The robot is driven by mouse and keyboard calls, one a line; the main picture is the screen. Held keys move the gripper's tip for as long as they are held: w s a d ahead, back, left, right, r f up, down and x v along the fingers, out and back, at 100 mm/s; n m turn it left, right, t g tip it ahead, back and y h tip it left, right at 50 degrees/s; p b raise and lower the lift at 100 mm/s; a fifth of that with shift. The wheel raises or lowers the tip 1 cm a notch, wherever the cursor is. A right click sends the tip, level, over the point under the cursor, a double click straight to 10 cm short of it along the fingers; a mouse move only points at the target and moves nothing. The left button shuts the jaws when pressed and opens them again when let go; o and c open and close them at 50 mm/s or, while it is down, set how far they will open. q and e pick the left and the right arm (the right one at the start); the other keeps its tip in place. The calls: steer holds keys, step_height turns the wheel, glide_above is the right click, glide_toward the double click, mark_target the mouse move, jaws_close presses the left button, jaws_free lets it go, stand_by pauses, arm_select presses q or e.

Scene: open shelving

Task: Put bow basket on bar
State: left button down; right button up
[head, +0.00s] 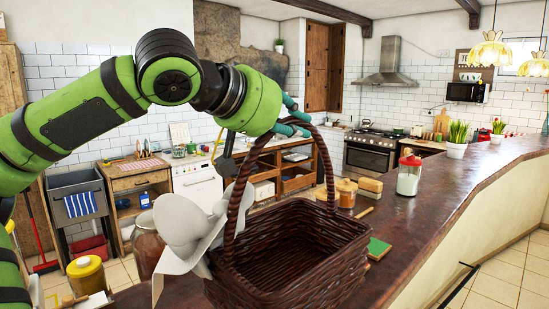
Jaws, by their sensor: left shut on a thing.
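The bow basket (335,262) is a dark brown woven basket with a tall arched handle and a large white bow (190,235) on its left side. It is upright and looks empty inside. It is in the front middle of the head view, over or on the bar (421,217), a long dark brown counter; I cannot tell whether its base touches. My left gripper (297,127) is shut on the basket's handle near its top. The basket hides the part of the bar behind and under it. My right gripper is not in view.
On the bar stand a glass jar with a red lid (409,174), orange-filled jars (346,193), a green sponge (378,248) and a potted plant (457,140). A yellow-lidded jar (87,276) is at the lower left. The bar's right stretch has free room.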

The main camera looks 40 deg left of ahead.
arm_select(q)
steer(key=a+f, duration=0.4)
steer(key=f, duration=0.2)
steer(key=shift+w+a+f+b, duration=0.15)
steer(key=shift+w+f+b, duration=0.15)
steer(key=shift+w, duration=0.05)
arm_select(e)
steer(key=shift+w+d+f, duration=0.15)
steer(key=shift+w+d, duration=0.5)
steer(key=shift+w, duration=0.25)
arm_select(q)
steer(key=shift+s, duration=0.1)
steer(key=shift+f, duration=0.15)
steer(key=c, duration=1.2)
jaws_free()
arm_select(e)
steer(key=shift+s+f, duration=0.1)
